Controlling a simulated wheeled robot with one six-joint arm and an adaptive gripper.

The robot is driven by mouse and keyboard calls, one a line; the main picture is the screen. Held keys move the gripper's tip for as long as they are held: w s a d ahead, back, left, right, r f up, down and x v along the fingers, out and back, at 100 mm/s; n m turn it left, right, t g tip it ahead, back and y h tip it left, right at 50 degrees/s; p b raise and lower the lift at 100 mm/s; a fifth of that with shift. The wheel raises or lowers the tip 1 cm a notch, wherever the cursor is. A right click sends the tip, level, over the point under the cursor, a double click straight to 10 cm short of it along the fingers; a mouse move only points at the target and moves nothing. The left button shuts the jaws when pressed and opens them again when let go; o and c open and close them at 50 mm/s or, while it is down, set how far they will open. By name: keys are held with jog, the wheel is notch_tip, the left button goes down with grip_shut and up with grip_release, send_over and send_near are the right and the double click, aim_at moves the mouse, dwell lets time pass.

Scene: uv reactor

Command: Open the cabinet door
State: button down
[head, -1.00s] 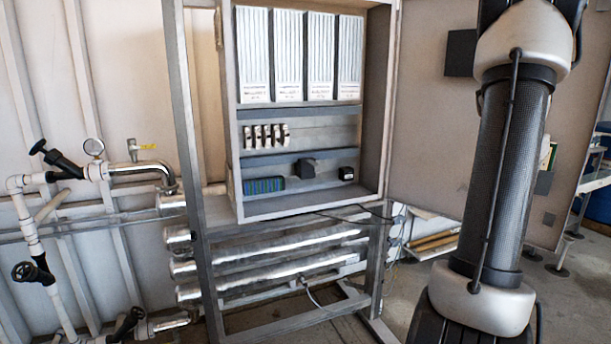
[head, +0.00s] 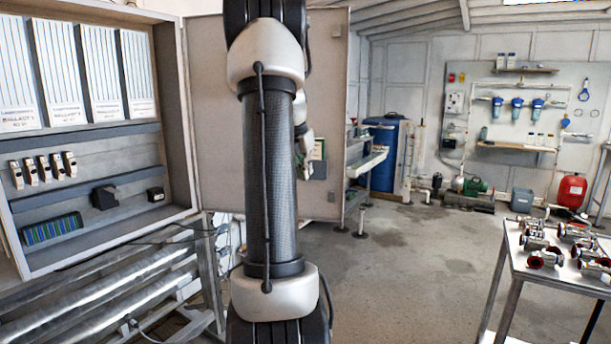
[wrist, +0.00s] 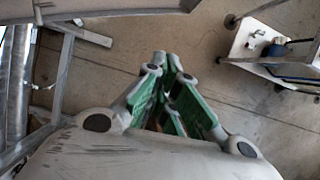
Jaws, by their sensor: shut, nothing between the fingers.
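The grey cabinet (head: 175,90) stands at the left in the head view, its inside fully exposed. Its beige door (head: 208,120) stands swung wide open to the right of the cabinet. My arm hides the middle of the door. My gripper (wrist: 168,70) shows in the wrist view with its green-padded fingers shut and empty, above the concrete floor. No handle is clearly visible, and the gripper is not seen touching the door in the wrist view.
Metal pipes on a frame (head: 100,295) run below the cabinet. A table with valve fittings (head: 560,265) stands at the right. A blue barrel (head: 383,150) and a shelf stand behind the door. The floor (head: 420,270) in the middle is clear.

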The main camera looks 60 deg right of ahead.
jog(key=s+v, duration=0.1)
jog(key=v, duration=0.7)
jog(key=shift+r, duration=0.2)
